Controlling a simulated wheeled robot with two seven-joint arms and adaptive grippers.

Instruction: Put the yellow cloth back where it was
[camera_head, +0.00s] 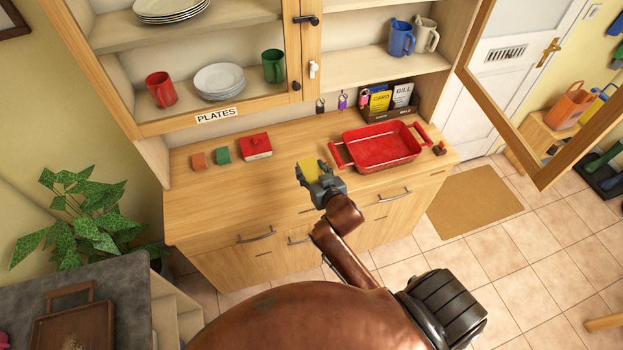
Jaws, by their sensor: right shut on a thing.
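The yellow cloth (309,170) is a small yellow patch at the fingers of my right gripper (312,175). My right gripper is shut on the cloth, above the front middle of the wooden sideboard top (225,207). My gripper hides part of the cloth, and I cannot tell whether the cloth touches the wood. My left gripper is not in view.
A red tray (382,148) with handles stands right of my gripper. Bare wood lies left of my gripper. An open cabinet door frame (500,100) hangs at right.

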